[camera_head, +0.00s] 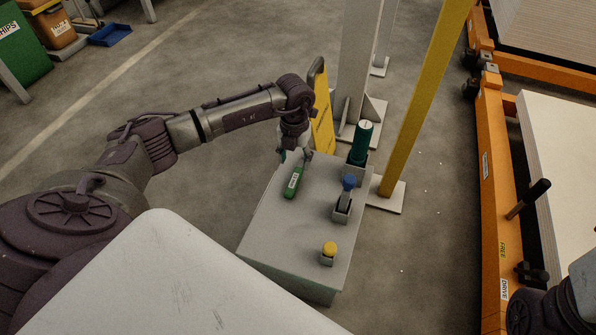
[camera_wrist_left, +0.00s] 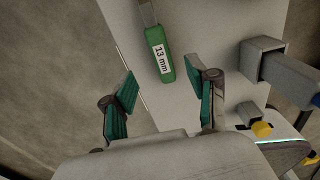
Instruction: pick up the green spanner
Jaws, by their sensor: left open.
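The green spanner (camera_head: 293,184) lies on a grey pedestal top, with a white label on its green handle. In the left wrist view the handle (camera_wrist_left: 166,66) reads "13 mm", and its metal part runs off the top edge. My left gripper (camera_head: 295,157) is open over the far end of the spanner in the head view. In the left wrist view its green-padded fingers (camera_wrist_left: 160,78) stand apart on either side of the handle's line, with nothing between them held. The spanner's far end is hidden by the gripper in the head view.
The pedestal (camera_head: 268,232) also carries a dark green cylinder (camera_head: 361,145), a blue-topped item (camera_head: 348,183) and a yellow knob (camera_head: 329,248) in grey holders along its right side. A yellow post (camera_head: 424,90) and a yellow panel (camera_head: 322,125) stand close behind.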

